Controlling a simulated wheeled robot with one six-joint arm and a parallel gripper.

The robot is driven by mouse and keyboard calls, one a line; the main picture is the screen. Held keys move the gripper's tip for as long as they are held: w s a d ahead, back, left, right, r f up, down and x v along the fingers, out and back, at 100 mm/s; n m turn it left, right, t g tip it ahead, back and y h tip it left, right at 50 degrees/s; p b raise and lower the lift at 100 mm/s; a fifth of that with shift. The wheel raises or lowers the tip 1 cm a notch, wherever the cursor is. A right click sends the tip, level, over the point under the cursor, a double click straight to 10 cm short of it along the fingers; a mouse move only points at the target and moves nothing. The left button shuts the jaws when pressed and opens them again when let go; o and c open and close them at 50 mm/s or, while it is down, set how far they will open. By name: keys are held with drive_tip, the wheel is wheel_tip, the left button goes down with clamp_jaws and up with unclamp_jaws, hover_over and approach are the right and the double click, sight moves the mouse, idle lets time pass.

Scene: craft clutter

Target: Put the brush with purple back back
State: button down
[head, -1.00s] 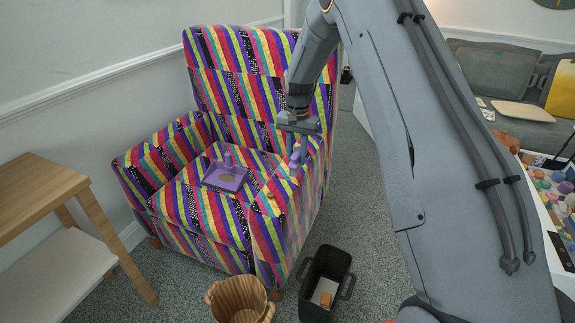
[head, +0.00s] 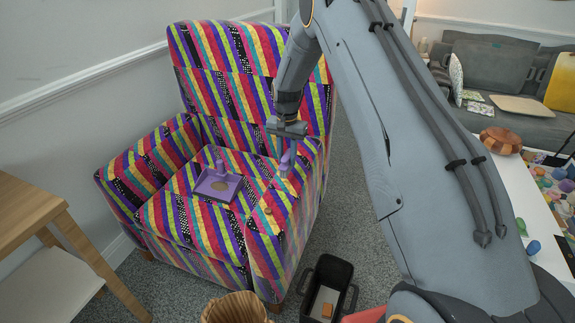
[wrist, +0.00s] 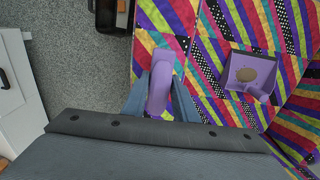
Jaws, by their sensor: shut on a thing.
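My gripper (head: 286,148) is over the right armrest of the striped armchair. It is shut on a purple brush (head: 286,165), which hangs below the fingers close to the armrest; I cannot tell if it touches. In the wrist view the purple brush (wrist: 161,88) lies between the two fingers, and its bristles do not show clearly.
The striped armchair (head: 222,100) stands by the wall. A black bin (head: 313,302) and a wicker basket (head: 235,308) are on the floor before it. A wooden table (head: 28,208) is at left. A cluttered white table (head: 519,205) and a grey sofa (head: 500,70) are at right.

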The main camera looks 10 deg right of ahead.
sight(288, 155)
drive_tip(key=shift+d+f+p, duration=0.1)
drive_tip(key=shift+f+p, duration=0.2)
drive_tip(key=shift+f, duration=1.5)
drive_tip(key=c, duration=1.4)
unclamp_jaws()
drive_tip(key=shift+f, duration=0.1)
wheel_tip(288, 155, up, 12)
drive_tip(key=shift+s+r+b, duration=0.1)
drive_tip(key=shift+b, duration=0.95)
drive_tip(key=s+r+n, duration=0.2)
drive_tip(key=s+n, duration=0.1)
drive_tip(key=s, duration=1.6)
drive_tip(key=s+r+n, duration=0.3)
drive_tip(key=s, duration=1.6)
drive_tip(key=shift+s+d+r+n, duration=0.15)
drive_tip(key=shift+s+r+n, duration=0.05)
drive_tip(key=shift+s+n, duration=0.15)
